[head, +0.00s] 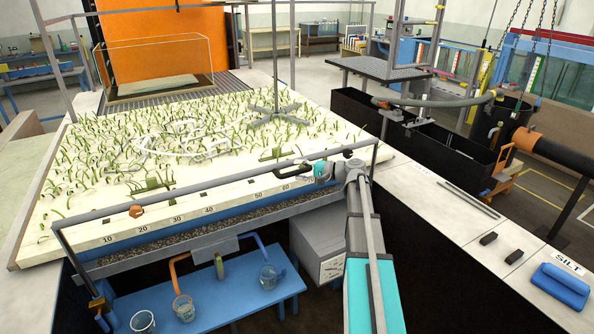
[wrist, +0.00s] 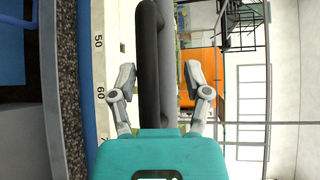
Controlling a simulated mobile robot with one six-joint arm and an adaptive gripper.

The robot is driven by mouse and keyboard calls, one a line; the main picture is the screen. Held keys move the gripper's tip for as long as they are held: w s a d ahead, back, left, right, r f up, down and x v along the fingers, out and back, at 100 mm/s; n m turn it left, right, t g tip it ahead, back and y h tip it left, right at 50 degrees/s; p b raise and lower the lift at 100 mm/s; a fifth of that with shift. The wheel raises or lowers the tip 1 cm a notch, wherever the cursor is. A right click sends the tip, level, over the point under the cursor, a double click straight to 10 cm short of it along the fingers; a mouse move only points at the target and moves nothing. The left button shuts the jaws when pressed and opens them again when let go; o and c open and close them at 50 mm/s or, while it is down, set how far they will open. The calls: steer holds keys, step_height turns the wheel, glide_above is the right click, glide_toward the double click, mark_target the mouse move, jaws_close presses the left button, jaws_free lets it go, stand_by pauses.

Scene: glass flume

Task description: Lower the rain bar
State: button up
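The rain bar (head: 215,183) is a long grey bar on end posts, running across the front of the pale planted bed. An orange fitting (head: 136,211) sits on its left part. My gripper (head: 293,171) is at the right part of the bar, above the bed's front edge, its teal body close to the bar. In the wrist view my gripper (wrist: 160,82) is open, one finger on each side of a dark bar-like piece (wrist: 149,60). Gaps show between that piece and both fingertips.
The bed's front edge carries a number scale (head: 210,209). A blue bench (head: 225,303) with beakers stands below it. A grey box (head: 325,245) is beside the bench.

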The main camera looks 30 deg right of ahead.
steer(key=p+v, duration=0.2)
steer(key=v, duration=1.2)
steer(key=shift+s+d, duration=0.15)
steer(key=shift+s, duration=0.05)
stand_by(1.5)
stand_by(0.4)
steer(key=s+a+f+n+g+h, duration=0.1)
steer(key=a+f+n+g+h, duration=0.3)
steer(key=a, duration=0.7)
steer(key=s+a+f+g+y, duration=0.1)
steer(key=s+a+f+g, duration=0.15)
steer(key=a+f, duration=0.55)
steer(key=s+a+f+n+g+h, duration=0.2)
steer(key=s+a+n+h, duration=0.1)
steer(key=s+a, duration=0.3)
steer(key=s+a+f+n+g+h, duration=0.2)
steer(key=s+a+h, duration=0.3)
steer(key=a, duration=0.4)
steer(key=shift+s+a+n+h, duration=0.3)
steer(key=shift+s+n+h, duration=0.1)
steer(key=shift+n+h, duration=0.2)
steer(key=shift+g, duration=0.25)
steer(key=shift+a, duration=0.3)
